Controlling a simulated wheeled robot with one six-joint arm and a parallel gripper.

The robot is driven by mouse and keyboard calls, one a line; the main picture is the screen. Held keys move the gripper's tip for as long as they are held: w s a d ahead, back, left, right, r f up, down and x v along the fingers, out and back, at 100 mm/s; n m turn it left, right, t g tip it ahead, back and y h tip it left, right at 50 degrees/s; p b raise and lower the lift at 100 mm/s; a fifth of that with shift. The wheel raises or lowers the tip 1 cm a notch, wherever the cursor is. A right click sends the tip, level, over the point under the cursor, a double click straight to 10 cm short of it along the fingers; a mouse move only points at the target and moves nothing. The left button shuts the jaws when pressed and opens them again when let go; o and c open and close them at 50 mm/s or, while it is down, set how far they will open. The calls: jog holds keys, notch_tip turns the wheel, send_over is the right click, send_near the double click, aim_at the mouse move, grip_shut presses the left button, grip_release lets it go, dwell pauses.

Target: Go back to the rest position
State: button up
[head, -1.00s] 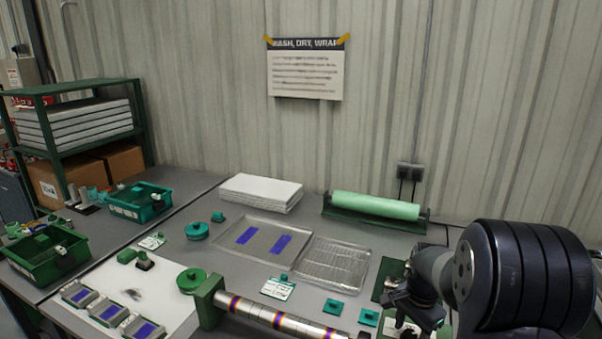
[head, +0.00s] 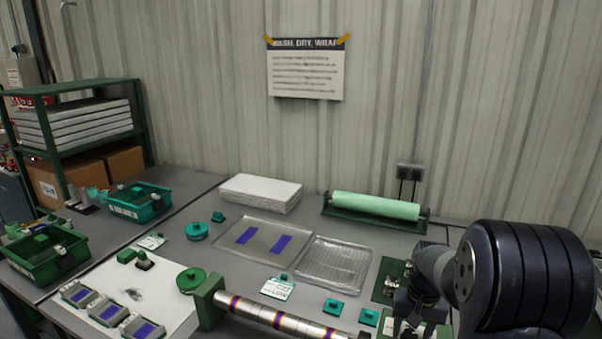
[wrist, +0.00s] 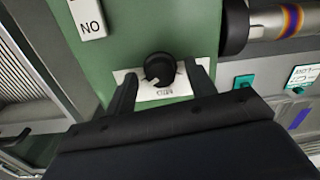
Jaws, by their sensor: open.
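My gripper (wrist: 166,74) is open in the wrist view, its two dark fingers apart. A black knob (wrist: 159,68) on a white labelled plate (wrist: 182,88) shows between the fingers. I cannot tell whether the fingers touch it. The plate is on a green panel (wrist: 190,35). In the head view my arm reaches in from the right, and my gripper (head: 412,312) points down at the front right of the bench, its fingertips hard to make out.
A banded metal tube (head: 285,321) on a green stand lies left of my gripper. Behind are a wire-rack tray (head: 335,262), a flat tray (head: 262,226) with purple pieces, and a green roll (head: 376,206). Teal blocks (head: 333,307) lie close by. The wall stands behind the bench.

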jog(key=n, duration=0.4)
jog(key=shift+n, duration=1.9)
